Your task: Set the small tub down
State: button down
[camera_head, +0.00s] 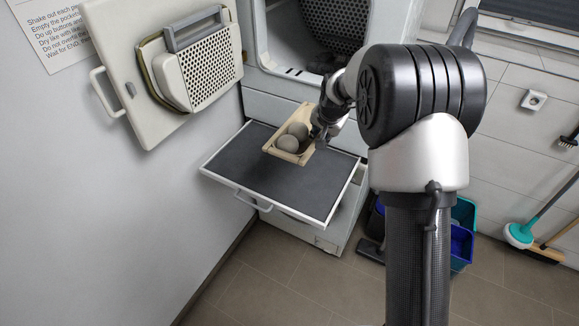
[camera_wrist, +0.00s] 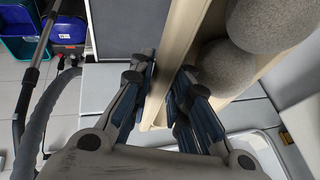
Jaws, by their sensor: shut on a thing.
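The small tub (camera_head: 304,114) is a cream, open box with grey balls (camera_head: 291,140) in it. In the head view it is over the dark pull-out shelf (camera_head: 245,165), towards its back right; I cannot tell whether it touches the shelf. My gripper (camera_head: 318,130) is at the tub's right side, partly hidden by my arm. In the wrist view my gripper (camera_wrist: 163,100) is shut on the tub's wall (camera_wrist: 180,50), with one blue-padded finger on each side of it. The balls (camera_wrist: 225,68) show inside the tub at the right.
The dryer's open door (camera_head: 165,75) hangs at the upper left and its drum opening (camera_head: 310,40) is behind the shelf. The shelf's left and front are bare. Blue and teal bins (camera_head: 462,240) and a broom (camera_head: 520,234) stand on the right.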

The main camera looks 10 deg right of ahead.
notch_tip(320, 180, down, 20)
jog(key=b, duration=0.4)
jog(key=shift+r, duration=0.1)
jog(key=shift+r, duration=0.1)
jog(key=c, duration=1.9)
grip_release()
jog(key=shift+f+b, duration=0.25)
jog(key=shift+b, duration=0.05)
jog(key=shift+c, duration=0.2)
jog(key=o, duration=0.4)
jog(key=shift+r, duration=0.1)
